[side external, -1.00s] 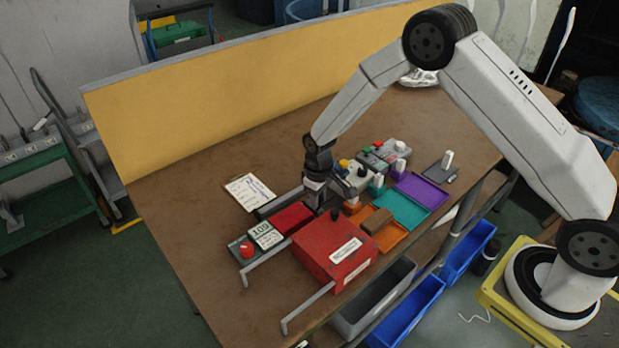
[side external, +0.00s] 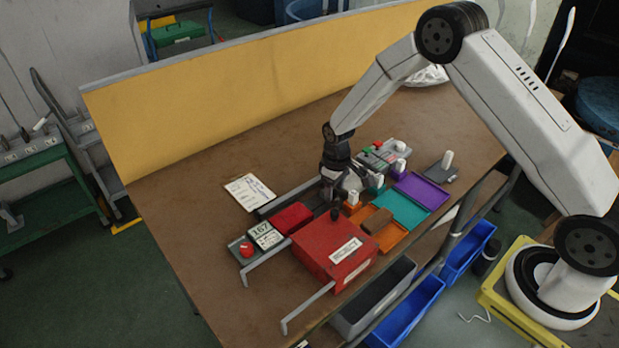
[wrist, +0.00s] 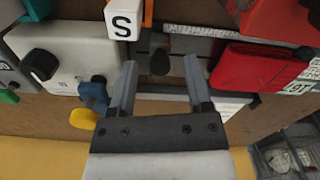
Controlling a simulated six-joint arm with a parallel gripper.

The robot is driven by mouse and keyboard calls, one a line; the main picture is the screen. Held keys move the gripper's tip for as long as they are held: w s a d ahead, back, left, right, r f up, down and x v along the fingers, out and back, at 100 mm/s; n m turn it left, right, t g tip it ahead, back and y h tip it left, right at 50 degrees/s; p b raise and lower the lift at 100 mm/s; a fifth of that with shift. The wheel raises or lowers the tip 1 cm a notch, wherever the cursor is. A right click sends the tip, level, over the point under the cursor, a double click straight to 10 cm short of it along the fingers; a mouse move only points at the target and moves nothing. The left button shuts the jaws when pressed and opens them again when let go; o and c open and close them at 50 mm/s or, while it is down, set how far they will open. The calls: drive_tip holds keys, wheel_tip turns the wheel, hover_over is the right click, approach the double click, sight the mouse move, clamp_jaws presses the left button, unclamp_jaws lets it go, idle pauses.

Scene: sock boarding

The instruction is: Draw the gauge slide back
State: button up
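My gripper (wrist: 160,70) is open in the wrist view, with clear gaps between its two fingers and a dark knob (wrist: 160,62). The knob appears between or just beyond the fingertips, beside a rail with scale marks (wrist: 195,31); I take it for the gauge slide's handle. In the side view my gripper (side external: 331,195) hangs low over the bench behind the red box (side external: 325,250) and hides most of the slide. The digital readout (side external: 264,235) appears to show 167. The red block (side external: 292,218) lies between readout and gripper, and shows in the wrist view (wrist: 255,75).
A red button (side external: 246,250) sits left of the readout. A white block marked S (wrist: 123,18) and blue and yellow knobs (wrist: 83,118) lie close to my fingers. Orange, teal (side external: 402,209) and purple trays (side external: 422,188) stand to the right.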

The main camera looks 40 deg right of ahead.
sight(336, 193)
drive_tip(key=shift+r, duration=0.15)
drive_tip(key=shift+r, duration=3.75)
drive_tip(key=shift+s+r, duration=0.35)
drive_tip(key=shift+r, duration=0.05)
drive_tip(key=s+a+r+m+t, duration=0.1)
drive_tip(key=s+r, duration=0.3)
drive_tip(key=s, duration=0.6)
drive_tip(key=s+a+r+m+t, duration=0.1)
drive_tip(key=s+r, duration=0.2)
drive_tip(key=s, duration=0.6)
drive_tip(key=shift+s+r+m+t, duration=0.3)
drive_tip(key=shift+s+r, duration=0.05)
drive_tip(key=shift+r, duration=0.05)
drive_tip(key=shift+a, duration=0.1)
